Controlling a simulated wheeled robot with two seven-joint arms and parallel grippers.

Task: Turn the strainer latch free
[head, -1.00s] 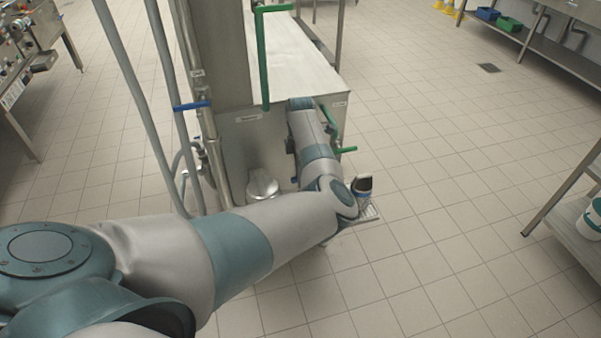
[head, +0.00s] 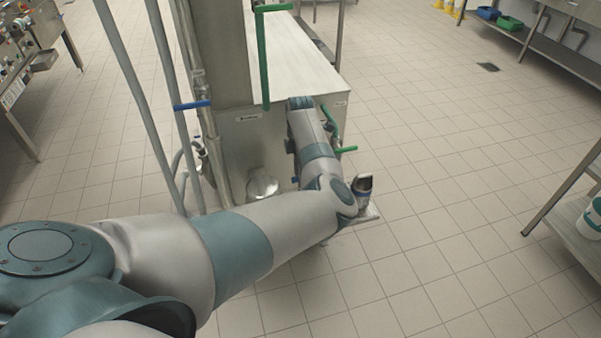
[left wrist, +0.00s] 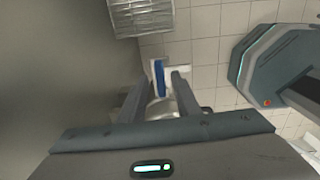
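In the left wrist view a small blue strip (left wrist: 159,77) with a white part (left wrist: 176,71) beside it shows just past and between my left fingertips; it may be the strainer latch, but I cannot be sure. My left gripper (left wrist: 161,82) has its two fingers apart. Contact with the blue strip cannot be told. A pale rounded thing lies partly hidden behind the fingers. In the head view my left arm reaches to the front of the steel machine (head: 240,150), and its gripper is hidden. My right gripper is in neither view.
A round metal lid (head: 262,187) sits low at the machine's front. Green handles (head: 264,60) and a blue lever (head: 192,105) stick out from the machine and pipes. A ribbed metal tray (left wrist: 142,16) lies above my fingers in the wrist view.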

